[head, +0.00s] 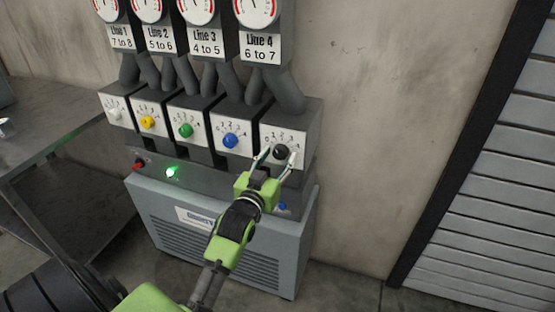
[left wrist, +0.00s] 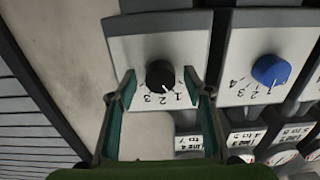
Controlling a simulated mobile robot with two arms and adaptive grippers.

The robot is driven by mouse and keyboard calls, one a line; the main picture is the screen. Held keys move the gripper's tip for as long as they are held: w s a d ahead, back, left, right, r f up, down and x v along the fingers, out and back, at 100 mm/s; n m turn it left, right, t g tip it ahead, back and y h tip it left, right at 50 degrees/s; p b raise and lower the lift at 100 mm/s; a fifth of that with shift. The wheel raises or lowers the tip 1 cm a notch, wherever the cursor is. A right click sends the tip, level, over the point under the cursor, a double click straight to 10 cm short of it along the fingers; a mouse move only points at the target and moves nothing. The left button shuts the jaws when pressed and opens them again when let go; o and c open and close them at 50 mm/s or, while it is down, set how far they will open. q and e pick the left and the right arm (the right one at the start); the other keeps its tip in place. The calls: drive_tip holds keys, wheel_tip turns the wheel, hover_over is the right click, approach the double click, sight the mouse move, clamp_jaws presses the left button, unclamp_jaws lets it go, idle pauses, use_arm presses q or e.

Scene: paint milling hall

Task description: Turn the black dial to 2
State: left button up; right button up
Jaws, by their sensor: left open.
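The black dial (head: 281,151) is on the rightmost white-faced box of the row, under the Line 4 gauge. My left gripper (head: 279,157) is open, with one finger on each side of the dial. In the left wrist view the black dial (left wrist: 160,75) sits between the two fingertips (left wrist: 159,82), with a visible gap on each side. The scale there appears upside down, with 1, 2 and 3 readable; the fingers hide its ends. I cannot tell clearly which number the dial points to. My right gripper is not in view.
White, yellow (head: 148,122), green (head: 186,131) and blue (head: 230,140) dials stand in a row to the left. A lit green button (head: 171,173) and a red one (head: 139,164) are below. A metal table (head: 50,113) is at left. Bare wall is at right.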

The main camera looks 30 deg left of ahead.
use_arm(q)
drive_tip(key=c, duration=1.1)
drive_tip(key=shift+r+m+p, duration=0.1)
drive_tip(key=shift+m+p, duration=0.7)
drive_tip(key=shift+m, duration=0.1)
drive_tip(key=shift+m+p, duration=1)
drive_tip(key=shift+m, duration=1)
